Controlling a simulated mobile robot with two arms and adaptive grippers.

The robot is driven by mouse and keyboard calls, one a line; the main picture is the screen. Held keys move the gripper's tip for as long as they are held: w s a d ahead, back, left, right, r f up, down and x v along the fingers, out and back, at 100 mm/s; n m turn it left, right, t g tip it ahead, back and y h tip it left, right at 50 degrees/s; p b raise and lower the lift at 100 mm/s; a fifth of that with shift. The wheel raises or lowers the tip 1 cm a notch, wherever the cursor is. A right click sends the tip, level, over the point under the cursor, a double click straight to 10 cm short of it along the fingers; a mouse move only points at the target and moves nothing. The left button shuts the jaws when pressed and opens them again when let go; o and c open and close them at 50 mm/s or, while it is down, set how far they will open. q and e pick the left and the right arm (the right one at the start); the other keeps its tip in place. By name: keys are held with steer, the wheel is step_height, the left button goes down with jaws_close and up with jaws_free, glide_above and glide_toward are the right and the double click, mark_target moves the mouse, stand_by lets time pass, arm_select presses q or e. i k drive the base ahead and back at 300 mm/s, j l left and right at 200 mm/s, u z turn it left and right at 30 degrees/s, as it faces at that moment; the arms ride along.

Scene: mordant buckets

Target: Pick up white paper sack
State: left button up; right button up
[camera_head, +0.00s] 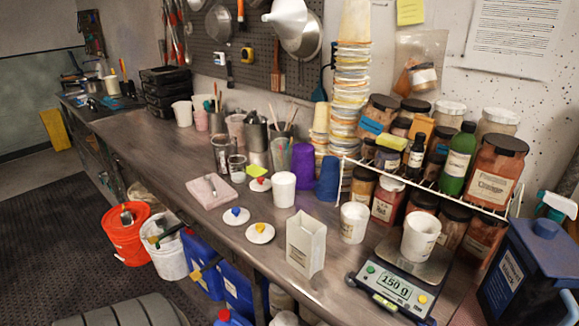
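The white paper sack (306,244) stands upright near the front edge of the metal workbench (190,150). Its top looks open and a printed label shows on its front. Neither of my grippers is in view.
A digital scale (394,291) reading 150 g bears a white cup (420,235), right of the sack. Another white cup (353,222) stands close behind it. White lids (260,233) lie to its left. A rack of jars (495,172) is behind. An orange bucket (126,236) stands on the floor.

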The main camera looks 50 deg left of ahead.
mark_target(306, 236)
steer(key=u, duration=1.45)
